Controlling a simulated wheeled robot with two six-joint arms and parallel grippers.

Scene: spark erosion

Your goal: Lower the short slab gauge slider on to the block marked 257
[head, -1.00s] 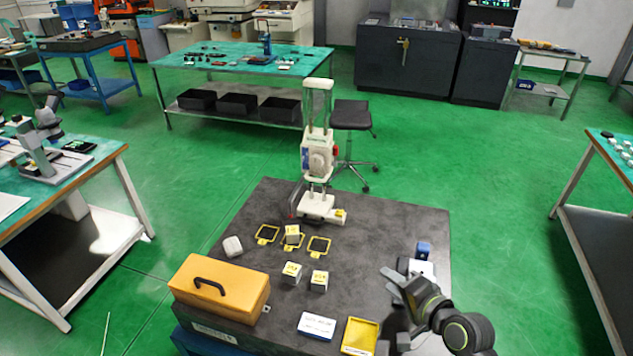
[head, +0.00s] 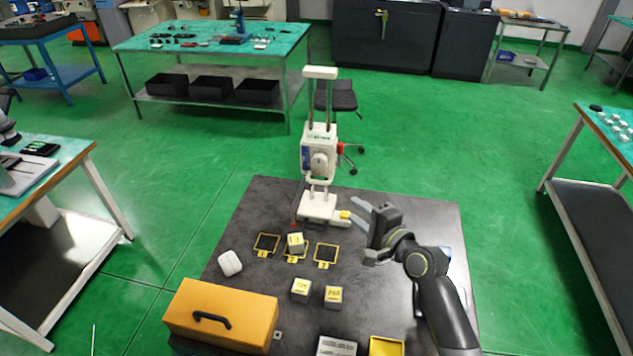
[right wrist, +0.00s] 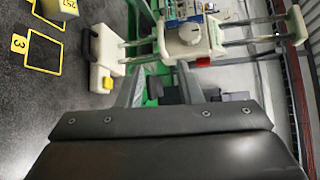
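The gauge stands at the back of the dark table, with two upright posts on a white base (head: 318,205). My left gripper is out of view.
Two more yellow-topped blocks (head: 301,290) (head: 333,297) stand nearer. A white block (head: 229,263) lies at left. A yellow case (head: 221,313) fills the front left corner. A yellow tray (head: 387,346) and a white card (head: 337,346) lie in front. A stool (head: 338,97) stands behind.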

